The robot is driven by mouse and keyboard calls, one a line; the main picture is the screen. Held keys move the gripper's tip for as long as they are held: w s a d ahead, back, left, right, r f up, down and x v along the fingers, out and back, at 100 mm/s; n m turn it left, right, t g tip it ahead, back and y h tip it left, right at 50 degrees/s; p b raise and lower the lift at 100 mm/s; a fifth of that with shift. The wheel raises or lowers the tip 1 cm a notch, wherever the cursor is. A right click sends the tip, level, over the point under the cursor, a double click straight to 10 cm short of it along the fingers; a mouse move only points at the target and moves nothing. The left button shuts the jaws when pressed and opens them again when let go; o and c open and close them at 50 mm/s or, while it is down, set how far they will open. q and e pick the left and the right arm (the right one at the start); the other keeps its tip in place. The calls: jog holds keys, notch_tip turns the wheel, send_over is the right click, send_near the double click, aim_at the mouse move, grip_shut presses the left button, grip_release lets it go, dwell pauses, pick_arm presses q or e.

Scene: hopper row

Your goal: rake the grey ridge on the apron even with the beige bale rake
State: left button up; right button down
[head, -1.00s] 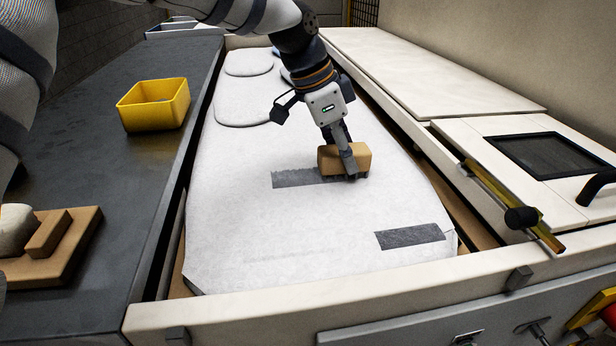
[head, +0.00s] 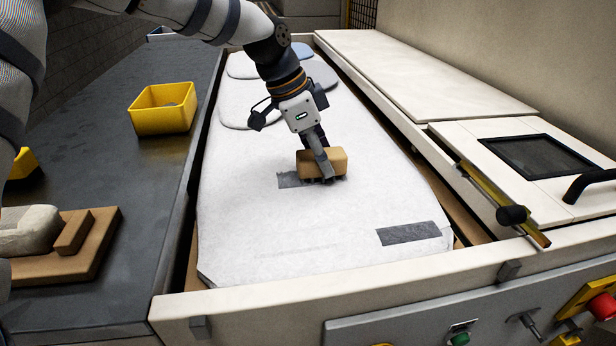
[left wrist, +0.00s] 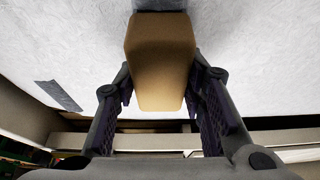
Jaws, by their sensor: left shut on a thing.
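My left gripper (head: 322,172) is shut on a tan block, the beige bale rake (head: 338,160). In the left wrist view the rake (left wrist: 160,62) sits between the two fingers. The rake is low over the white apron (head: 300,225), at the grey ridge (head: 288,180). The ridge shows as a short dark grey strip left of the rake, with a thin dark fringe under it and to its right; the rake hides the rest. Whether the rake touches the cloth is hard to tell. My right gripper is not in view.
A second grey strip (head: 408,233) lies at the apron's front right. A yellow bin (head: 162,108) and a wooden tray (head: 60,268) with pale and brown blocks stand on the dark counter (head: 100,180). A cream rail (head: 400,270) edges the front. The apron's middle front is clear.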

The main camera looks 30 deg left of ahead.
aim_at(297, 160)
pick_arm(q)
jog(key=shift+f, duration=0.1)
jog(key=shift+s+a, duration=0.35)
jog(key=shift+a, duration=0.05)
jog(key=shift+s+a, duration=0.5)
jog(key=shift+a, duration=0.2)
jog(key=shift+s+a, duration=0.5)
jog(key=shift+a, duration=0.15)
jog(key=shift+a, duration=0.1)
jog(key=shift+s+a, duration=1.1)
jog(key=shift+a, duration=0.3)
